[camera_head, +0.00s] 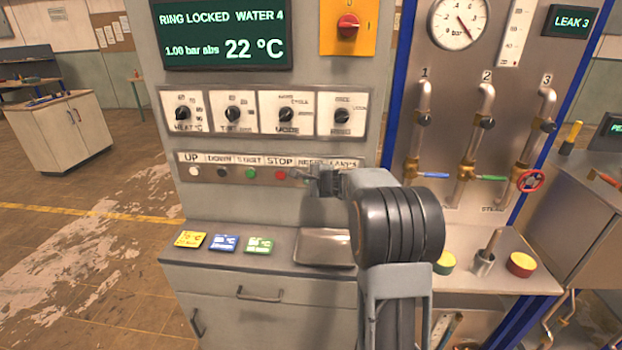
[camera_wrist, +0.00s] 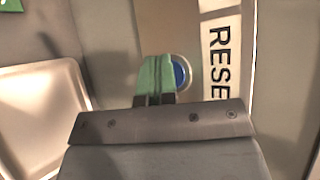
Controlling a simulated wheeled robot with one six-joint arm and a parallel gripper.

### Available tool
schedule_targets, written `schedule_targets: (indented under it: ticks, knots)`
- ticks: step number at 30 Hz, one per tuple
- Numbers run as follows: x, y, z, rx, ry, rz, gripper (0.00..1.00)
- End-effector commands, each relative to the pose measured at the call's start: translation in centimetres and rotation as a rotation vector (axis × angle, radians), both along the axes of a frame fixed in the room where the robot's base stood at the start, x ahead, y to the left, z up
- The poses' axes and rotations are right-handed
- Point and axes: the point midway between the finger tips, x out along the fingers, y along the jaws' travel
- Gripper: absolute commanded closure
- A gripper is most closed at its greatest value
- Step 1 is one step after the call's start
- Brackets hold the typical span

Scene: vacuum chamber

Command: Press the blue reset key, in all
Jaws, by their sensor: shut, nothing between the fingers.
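The blue reset key (camera_wrist: 180,73) shows in the wrist view as a round blue button in a pale ring, beside the label reading RESE (camera_wrist: 219,62). My gripper (camera_wrist: 155,72) is shut and empty, its green-tipped fingers in front of the key and covering its left part. I cannot tell whether the fingertips touch it. In the head view my gripper (camera_head: 308,180) is at the key row of the panel, right of the red STOP key (camera_head: 280,174). The reset key is hidden there behind my gripper and wrist.
White (camera_head: 194,171), black (camera_head: 222,173) and green (camera_head: 250,173) keys sit left of the red one. Dials (camera_head: 286,114) are above the row. Below, a shelf holds coloured cards (camera_head: 224,243) and a metal tray (camera_head: 325,246). Valves and pipes (camera_head: 466,172) stand to the right.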

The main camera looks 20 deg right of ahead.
Motion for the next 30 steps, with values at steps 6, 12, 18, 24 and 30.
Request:
schedule_targets:
  ticks: [6, 12, 18, 24, 30]
  knots:
    - [-0.1, 0.0, 0.0, 0.0, -0.001, -0.001, 1.0]
    - [-0.7, 0.4, -0.1, -0.001, -0.001, -0.001, 1.0]
    - [-1.4, 0.8, -0.1, 0.0, -0.001, -0.001, 1.0]
    - [-1.5, 0.8, 0.0, 0.0, 0.0, -0.001, 1.0]
    - [-1.8, 1.0, -0.1, -0.001, -0.001, 0.0, 1.0]
